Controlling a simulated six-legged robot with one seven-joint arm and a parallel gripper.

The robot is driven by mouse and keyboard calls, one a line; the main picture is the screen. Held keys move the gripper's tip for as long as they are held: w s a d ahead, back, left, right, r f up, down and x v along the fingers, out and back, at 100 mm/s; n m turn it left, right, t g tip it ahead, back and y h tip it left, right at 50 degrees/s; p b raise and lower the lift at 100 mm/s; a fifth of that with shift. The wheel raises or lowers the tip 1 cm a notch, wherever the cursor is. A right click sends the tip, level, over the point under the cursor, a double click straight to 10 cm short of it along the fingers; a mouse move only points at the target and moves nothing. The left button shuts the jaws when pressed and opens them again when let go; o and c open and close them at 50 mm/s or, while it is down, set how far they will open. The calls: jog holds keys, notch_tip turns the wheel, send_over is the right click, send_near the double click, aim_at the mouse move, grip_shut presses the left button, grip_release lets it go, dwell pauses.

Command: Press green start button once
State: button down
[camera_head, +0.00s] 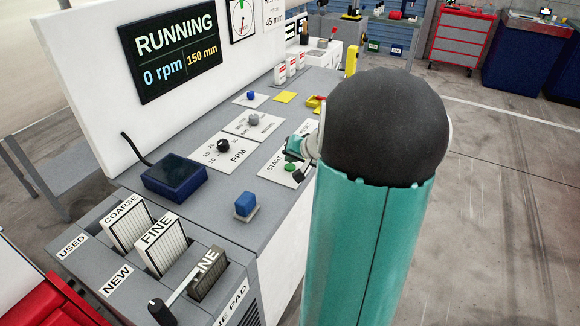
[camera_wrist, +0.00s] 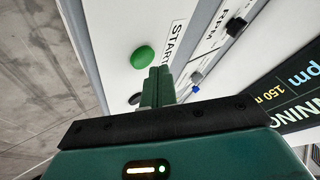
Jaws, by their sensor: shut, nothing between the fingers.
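The green start button (camera_wrist: 142,57) is a round dome on a white plate marked START (camera_wrist: 177,42) in the wrist view. In the head view the green button (camera_head: 290,167) shows on the console, close beside my gripper (camera_head: 292,150). In the wrist view my gripper (camera_wrist: 158,75) is shut and empty, with its fingertips just short of the button in the picture. I cannot tell whether they touch it. A display (camera_head: 172,50) reads RUNNING, 0 rpm and 150 mm. My arm hides part of the console's right side.
A red tool cabinet (camera_head: 462,38) stands far back. Open floor lies at right.

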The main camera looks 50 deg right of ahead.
aim_at(292, 169)
jog(key=shift+r, duration=0.1)
jog(key=shift+r, duration=2.45)
jog(key=s+a+r+n+g+y, duration=0.1)
jog(key=a+r+n, duration=0.15)
jog(key=a, duration=0.95)
jog(key=a+r+n+g+y, duration=0.1)
jog(key=a+r+n, duration=0.15)
jog(key=a, duration=0.85)
jog(key=s+a+n+g, duration=0.1)
jog(key=s+a+n, duration=0.4)
jog(key=s+a, duration=0.8)
jog(key=shift+s+a+r+n+g+h, duration=0.2)
jog(key=shift+s+a+n+g+h, duration=0.1)
jog(key=shift+a+h, duration=0.15)
